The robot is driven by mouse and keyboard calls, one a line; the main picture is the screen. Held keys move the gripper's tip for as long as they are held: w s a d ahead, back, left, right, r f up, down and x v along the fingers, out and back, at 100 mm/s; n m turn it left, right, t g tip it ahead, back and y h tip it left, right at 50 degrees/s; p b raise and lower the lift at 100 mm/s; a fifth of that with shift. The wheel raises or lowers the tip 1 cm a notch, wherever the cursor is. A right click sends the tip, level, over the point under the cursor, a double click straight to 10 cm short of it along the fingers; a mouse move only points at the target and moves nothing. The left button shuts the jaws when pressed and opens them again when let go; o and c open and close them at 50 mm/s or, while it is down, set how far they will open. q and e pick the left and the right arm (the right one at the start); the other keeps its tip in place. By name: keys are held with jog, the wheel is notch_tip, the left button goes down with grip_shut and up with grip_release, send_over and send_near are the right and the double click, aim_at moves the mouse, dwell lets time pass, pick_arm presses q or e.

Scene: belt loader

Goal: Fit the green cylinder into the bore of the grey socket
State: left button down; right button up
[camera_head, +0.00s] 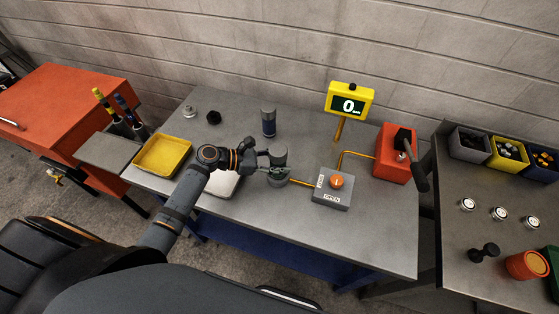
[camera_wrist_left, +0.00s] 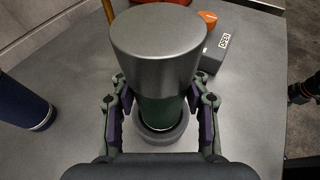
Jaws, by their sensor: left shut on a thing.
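My left gripper (camera_head: 263,170) is shut on the green cylinder, which has a wide grey metal top (camera_head: 279,150). In the left wrist view the gripper (camera_wrist_left: 161,115) has a finger on each side of the cylinder's green lower part (camera_wrist_left: 160,112), below the grey top (camera_wrist_left: 156,42). The cylinder looks upright. The grey socket (camera_head: 278,183) stands directly under it on the table, and its round rim (camera_wrist_left: 160,138) shows around the green part. I cannot tell how deep the lower end sits in the bore, as the top and fingers hide it.
A blue cylinder with a grey top (camera_head: 268,122) stands behind the socket.

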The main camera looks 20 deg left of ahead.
pick_arm(q)
jog(key=shift+f, duration=0.35)
jog(key=c, duration=0.6)
grip_release()
jog(key=shift+f, duration=0.15)
jog(key=shift+a, duration=0.1)
jog(key=v, duration=1.1)
jog(key=shift+s+a+r, duration=0.25)
jog(key=shift+r, duration=0.05)
